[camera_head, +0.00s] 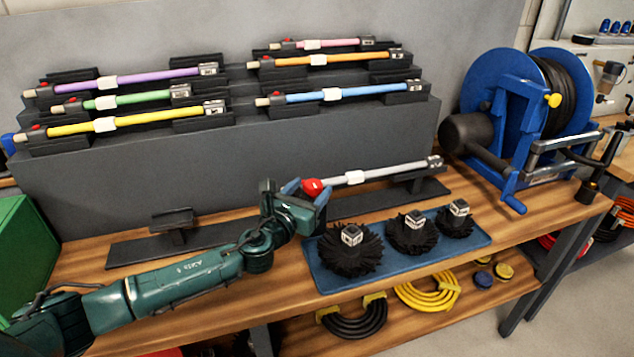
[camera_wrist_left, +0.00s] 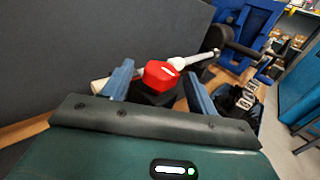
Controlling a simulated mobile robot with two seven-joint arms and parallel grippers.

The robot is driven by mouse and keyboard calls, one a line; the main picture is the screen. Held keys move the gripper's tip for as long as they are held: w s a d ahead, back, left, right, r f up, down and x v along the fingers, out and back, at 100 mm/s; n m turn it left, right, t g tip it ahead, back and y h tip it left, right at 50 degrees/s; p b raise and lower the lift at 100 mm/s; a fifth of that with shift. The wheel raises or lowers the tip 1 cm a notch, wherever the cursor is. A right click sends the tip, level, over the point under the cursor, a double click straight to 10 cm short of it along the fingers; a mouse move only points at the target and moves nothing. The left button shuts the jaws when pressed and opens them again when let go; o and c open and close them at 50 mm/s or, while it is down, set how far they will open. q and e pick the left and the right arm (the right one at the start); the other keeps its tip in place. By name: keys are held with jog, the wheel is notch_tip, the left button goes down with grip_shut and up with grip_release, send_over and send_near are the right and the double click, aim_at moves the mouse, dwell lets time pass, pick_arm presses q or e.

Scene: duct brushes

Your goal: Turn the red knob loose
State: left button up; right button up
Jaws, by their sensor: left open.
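The red knob (camera_head: 312,187) sits on the near end of a white-grey rod (camera_head: 375,174), which lies over a dark stand (camera_head: 430,190) on the bench. My left gripper (camera_head: 305,190) is at the knob, its blue fingers on either side of it. In the left wrist view the knob (camera_wrist_left: 160,74) shows between the two open fingers, with gaps at both sides, so it looks unheld. The rod (camera_wrist_left: 195,58) runs away behind it. Whether a fingertip touches the knob cannot be told. My right gripper is not in view.
A dark rack (camera_head: 240,150) behind holds several coloured rods. Black brushes (camera_head: 350,250) stand on a blue tray (camera_head: 330,282) right of my gripper. A blue hose reel (camera_head: 530,110) stands at the right. An empty bracket (camera_head: 175,222) is at the left.

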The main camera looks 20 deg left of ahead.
aim_at(317, 181)
pick_arm(q)
jog(key=shift+w+d, duration=0.25)
jog(key=shift+w, duration=0.75)
jog(key=shift+w+d, duration=0.2)
jog(key=shift+w, duration=0.75)
jog(key=c, duration=1)
